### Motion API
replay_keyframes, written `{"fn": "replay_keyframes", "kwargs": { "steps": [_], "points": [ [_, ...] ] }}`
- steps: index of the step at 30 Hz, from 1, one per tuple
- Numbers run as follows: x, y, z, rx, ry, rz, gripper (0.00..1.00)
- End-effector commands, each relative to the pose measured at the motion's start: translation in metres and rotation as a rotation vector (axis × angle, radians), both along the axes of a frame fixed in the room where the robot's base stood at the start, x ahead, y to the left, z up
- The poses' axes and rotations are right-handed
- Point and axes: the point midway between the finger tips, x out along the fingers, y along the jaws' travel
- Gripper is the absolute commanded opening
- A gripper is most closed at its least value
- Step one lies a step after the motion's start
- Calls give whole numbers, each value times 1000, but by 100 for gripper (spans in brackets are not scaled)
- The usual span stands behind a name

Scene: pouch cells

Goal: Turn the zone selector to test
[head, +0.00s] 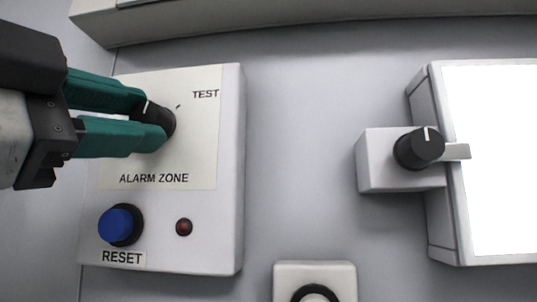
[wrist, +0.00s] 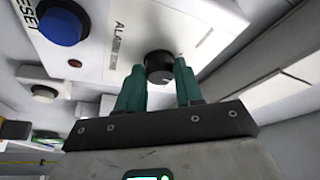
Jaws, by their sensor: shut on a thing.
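The zone selector is a black round knob (head: 161,118) on a white panel (head: 231,160) marked "ALARM ZONE", with "TEST" printed up and right of it. A white pointer line shows on the knob's upper left side, beside the upper finger; the fingers hide part of the knob. My gripper (head: 158,117) comes from the left with two green fingers, shut on the knob. In the wrist view the knob (wrist: 159,68) sits between the tips of my gripper (wrist: 160,75).
A blue button (head: 118,224) marked "RESET" and a small red lamp (head: 184,227) sit below on the same panel. Another black knob (head: 418,149) on a white block is at the right, by a bright white screen (head: 495,150). The wall between is clear.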

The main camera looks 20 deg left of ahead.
Motion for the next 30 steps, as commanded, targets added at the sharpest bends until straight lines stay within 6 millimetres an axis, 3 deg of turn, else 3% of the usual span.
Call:
{"fn": "replay_keyframes", "kwargs": {
  "steps": [15, 30],
  "points": [
    [0, 1, 6, 420, 102, 0, 5],
    [0, 1, 5, 572, 140, -1, 5]
  ]
}}
